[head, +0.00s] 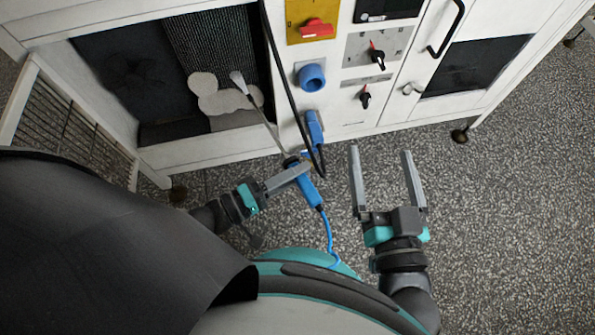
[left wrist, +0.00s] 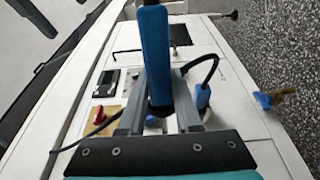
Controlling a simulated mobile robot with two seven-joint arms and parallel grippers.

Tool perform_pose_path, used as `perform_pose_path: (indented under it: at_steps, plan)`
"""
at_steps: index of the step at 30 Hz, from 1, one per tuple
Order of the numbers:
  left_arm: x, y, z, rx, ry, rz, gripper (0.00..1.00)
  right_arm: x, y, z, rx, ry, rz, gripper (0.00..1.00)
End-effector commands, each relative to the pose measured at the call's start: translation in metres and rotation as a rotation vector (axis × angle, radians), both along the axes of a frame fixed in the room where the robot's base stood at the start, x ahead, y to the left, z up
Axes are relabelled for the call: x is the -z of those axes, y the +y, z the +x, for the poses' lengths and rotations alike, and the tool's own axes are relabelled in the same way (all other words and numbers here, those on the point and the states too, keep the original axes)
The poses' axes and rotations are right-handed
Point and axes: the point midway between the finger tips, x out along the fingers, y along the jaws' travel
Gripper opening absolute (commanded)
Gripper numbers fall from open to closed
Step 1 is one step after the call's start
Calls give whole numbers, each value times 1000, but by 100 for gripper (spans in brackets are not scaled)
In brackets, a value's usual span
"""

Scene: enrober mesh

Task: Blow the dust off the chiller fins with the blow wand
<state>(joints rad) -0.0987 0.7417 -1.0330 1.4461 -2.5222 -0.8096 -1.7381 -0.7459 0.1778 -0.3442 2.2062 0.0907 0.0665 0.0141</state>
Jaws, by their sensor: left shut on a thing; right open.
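The blow wand has a blue handle (head: 308,190) and a thin metal tube that rises up and left to a flat nozzle. My left gripper (head: 304,168) is shut on the wand near the top of its handle. In the left wrist view, the blue handle (left wrist: 155,55) stands between my fingers. The dark ribbed chiller fins (head: 222,45) show inside the machine's left opening. Pale grey dust patches (head: 207,86) lie low in that opening. The nozzle overlaps the patches in the picture; its distance from them is unclear. My right gripper (head: 382,160) is open and empty.
The white machine (head: 205,152) carries a red switch (head: 316,28) on a yellow plate, black knobs and a blue round socket (head: 311,77). A black cable hangs to a blue plug (head: 314,127). A blue hose (head: 329,232) trails from the wand. Speckled floor (head: 500,200) is clear at right.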

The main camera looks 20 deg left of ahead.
Motion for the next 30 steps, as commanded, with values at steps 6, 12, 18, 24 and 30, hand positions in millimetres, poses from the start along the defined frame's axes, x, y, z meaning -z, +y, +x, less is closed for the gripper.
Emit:
perform_pose_path:
  at_steps: [6, 12, 18, 24, 30]
  plan:
    - [0, 0, 0, 0, -2, -1, 0, 0, 0, 0, 0, 1, 0, 100]
    - [0, 2, -1, 0, -1, -1, 0, 0, 0, 0, 0, 1, 0, 100]
    - [0, 10, -6, 0, -1, 1, 0, 0, 0, 0, 0, 2, -1, 100]
    - [0, 19, -11, 0, 0, 0, 0, 1, 0, 0, 0, 2, -1, 100]
    - [0, 27, -17, 0, 0, -1, 0, 0, 0, 0, 0, 2, -1, 100]
